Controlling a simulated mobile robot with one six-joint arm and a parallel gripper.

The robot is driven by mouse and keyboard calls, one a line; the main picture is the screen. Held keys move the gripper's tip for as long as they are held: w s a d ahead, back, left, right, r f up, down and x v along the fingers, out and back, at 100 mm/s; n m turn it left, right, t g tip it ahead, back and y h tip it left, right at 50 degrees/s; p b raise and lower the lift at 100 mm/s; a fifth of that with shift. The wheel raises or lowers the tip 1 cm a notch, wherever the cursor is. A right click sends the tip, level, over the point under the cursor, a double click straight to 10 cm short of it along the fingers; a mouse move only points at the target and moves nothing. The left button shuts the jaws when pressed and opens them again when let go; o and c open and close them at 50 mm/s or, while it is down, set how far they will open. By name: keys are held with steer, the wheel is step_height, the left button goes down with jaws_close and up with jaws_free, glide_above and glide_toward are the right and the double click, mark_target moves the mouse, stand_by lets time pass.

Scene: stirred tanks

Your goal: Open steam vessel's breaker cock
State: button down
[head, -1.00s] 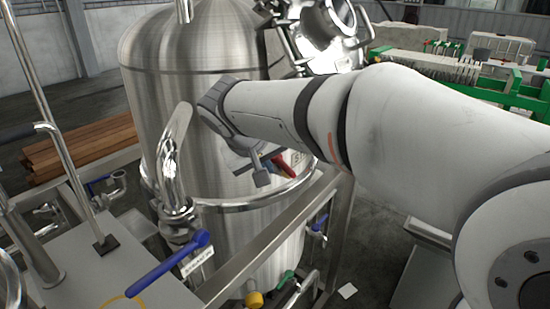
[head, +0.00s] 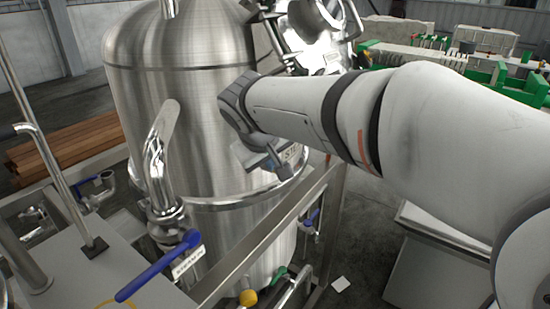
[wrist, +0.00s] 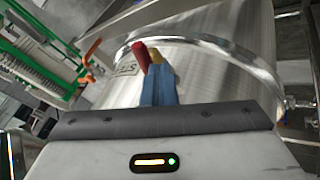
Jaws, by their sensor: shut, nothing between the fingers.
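The steel steam vessel (head: 180,100) stands left of centre in the head view, its curved wall also in the wrist view (wrist: 215,70). A label (head: 292,153) on it starts "STE". An orange-red handle (wrist: 93,50) shows left of the vessel in the wrist view; which fitting it works cannot be told. A blue lever (head: 158,266) with a tag that seems to start "STEAM" sits on a pipe valve at lower left. My gripper (head: 283,171) is in front of the vessel wall. Its blue fingers with red and yellow tips (wrist: 147,52) are together and empty, apart from the handle.
A steel frame rail (head: 262,240) runs before the vessel. A bent pipe (head: 158,160) rises at its left. Another blue handle (head: 311,218) and a yellow knob (head: 248,297) sit low. Green machinery (head: 490,80) stands behind at right. Floor at right is partly clear.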

steer(key=shift+w+d, duration=0.25)
steer(key=shift+d, duration=0.55)
steer(key=shift+a, duration=0.2)
steer(key=s+a+r+b, duration=0.1)
steer(key=s+a+r, duration=0.3)
steer(key=s+r, duration=0.5)
steer(key=s+d+f+m+g, duration=0.1)
steer(key=s+d+f+m, duration=0.1)
steer(key=d+f, duration=0.4)
steer(key=s+d+f+m+g+y, duration=0.1)
steer(key=s+d+f+m, duration=0.1)
steer(key=s+d+f, duration=0.3)
steer(key=s+d+f+m+g, duration=0.2)
steer(key=d+f, duration=0.6)
steer(key=f, duration=0.4)
steer(key=shift+s+d+f+y, duration=0.25)
steer(key=shift+s+d+y, duration=0.1)
steer(key=shift+s, duration=0.55)
